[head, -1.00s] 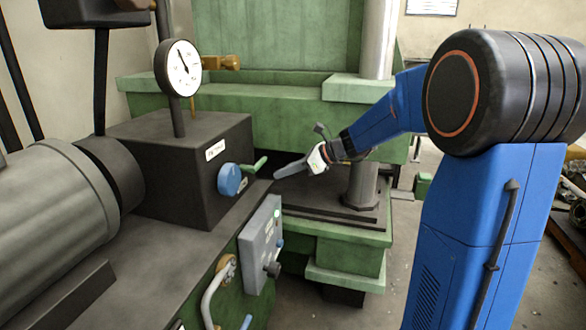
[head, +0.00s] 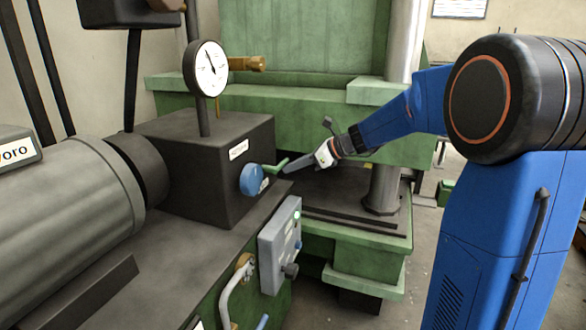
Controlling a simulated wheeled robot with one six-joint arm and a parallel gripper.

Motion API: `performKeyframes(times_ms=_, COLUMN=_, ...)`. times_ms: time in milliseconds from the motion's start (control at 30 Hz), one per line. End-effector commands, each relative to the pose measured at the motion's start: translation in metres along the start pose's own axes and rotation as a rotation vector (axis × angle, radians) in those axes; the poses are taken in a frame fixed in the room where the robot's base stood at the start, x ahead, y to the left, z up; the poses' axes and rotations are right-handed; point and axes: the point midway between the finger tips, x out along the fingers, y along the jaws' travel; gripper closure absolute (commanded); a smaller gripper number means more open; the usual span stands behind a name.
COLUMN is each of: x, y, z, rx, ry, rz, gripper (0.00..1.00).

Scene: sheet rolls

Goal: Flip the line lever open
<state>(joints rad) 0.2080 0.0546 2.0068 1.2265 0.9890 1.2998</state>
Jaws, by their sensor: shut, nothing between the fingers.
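A green lever (head: 275,166) sticks out to the right from a round blue valve body (head: 252,180) on the right face of a dark block, with a small white label above it. The lever points right and slightly up. My gripper (head: 288,169) comes in from the right on my blue arm, with its grey fingers shut and nothing between them. The fingertips are right beside the lever's free end, just below it; I cannot tell whether they touch.
A dial gauge (head: 206,68) on a post stands on the dark block (head: 190,150). A grey control box (head: 280,246) and a curved pale handle (head: 232,288) are in front below. A green press (head: 290,95) with a dark bed stands behind my gripper.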

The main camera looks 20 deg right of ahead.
Motion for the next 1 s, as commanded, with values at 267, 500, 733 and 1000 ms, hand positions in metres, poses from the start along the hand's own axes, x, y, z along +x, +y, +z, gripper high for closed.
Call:
performKeyframes(times_ms=267, x=-0.002, y=0.0, z=0.003, rx=-0.038, ry=0.0, rz=-0.023, gripper=1.0)
performKeyframes(times_ms=500, x=-0.003, y=-0.001, z=0.004, rx=-0.067, ry=-0.001, rz=-0.04, gripper=1.0)
performKeyframes(times_ms=733, x=-0.005, y=0.0, z=0.008, rx=-0.122, ry=0.0, rz=-0.072, gripper=1.0)
performKeyframes(times_ms=1000, x=-0.011, y=0.002, z=0.019, rx=-0.286, ry=-0.001, rz=-0.168, gripper=1.0)
